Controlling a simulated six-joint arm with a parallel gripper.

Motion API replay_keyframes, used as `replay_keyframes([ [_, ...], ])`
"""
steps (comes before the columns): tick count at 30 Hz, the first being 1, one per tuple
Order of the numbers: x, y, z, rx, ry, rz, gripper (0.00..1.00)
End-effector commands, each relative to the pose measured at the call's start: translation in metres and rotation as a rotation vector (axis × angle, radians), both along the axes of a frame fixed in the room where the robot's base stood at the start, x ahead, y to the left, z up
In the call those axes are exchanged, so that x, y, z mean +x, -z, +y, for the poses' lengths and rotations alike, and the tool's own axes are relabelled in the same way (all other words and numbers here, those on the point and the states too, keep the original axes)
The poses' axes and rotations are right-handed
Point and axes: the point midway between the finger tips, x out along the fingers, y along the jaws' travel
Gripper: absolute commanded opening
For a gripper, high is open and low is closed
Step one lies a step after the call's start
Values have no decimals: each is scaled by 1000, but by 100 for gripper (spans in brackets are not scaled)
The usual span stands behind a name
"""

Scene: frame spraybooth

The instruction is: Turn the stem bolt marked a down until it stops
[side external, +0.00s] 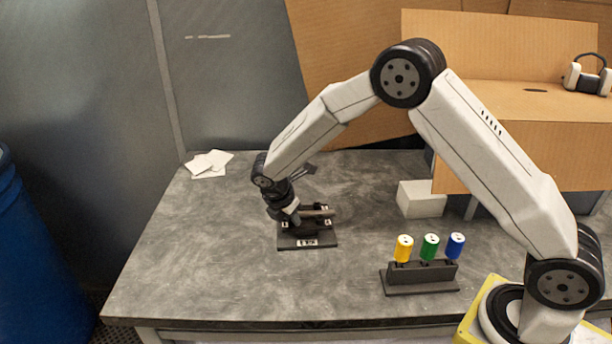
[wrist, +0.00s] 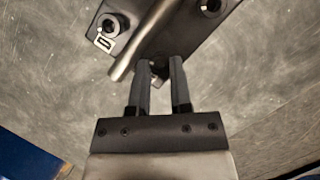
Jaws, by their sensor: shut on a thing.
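A dark fixture (side external: 290,243) with white labels stands on the table in the side view, and its dark plate (wrist: 194,34) fills the top of the wrist view. A grey metal bar (side external: 322,212) lies across it; the bar (wrist: 136,52) runs diagonally in the wrist view. My gripper (side external: 294,216) points down at the fixture's left side. In the wrist view my gripper (wrist: 160,68) has its fingers close around a small dark bolt head (wrist: 158,80) beside the bar. The gripped bolt's letter cannot be read.
A dark rack (side external: 420,281) with yellow, green and blue cylinders stands at front right. A white block (side external: 421,200) is at back right, and white sheets (side external: 209,163) lie at back left. The table's left and front are clear.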

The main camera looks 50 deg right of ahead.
Motion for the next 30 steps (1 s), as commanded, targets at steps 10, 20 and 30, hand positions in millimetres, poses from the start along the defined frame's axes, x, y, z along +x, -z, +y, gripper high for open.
replay_keyframes([
  [10, 3, 0, 0, 0, 328, 0, 0],
  [20, 6, 0, -1, 0, 642, -1, 0],
  [30, 8, 0, -3, 2, 965, 0, 0],
])
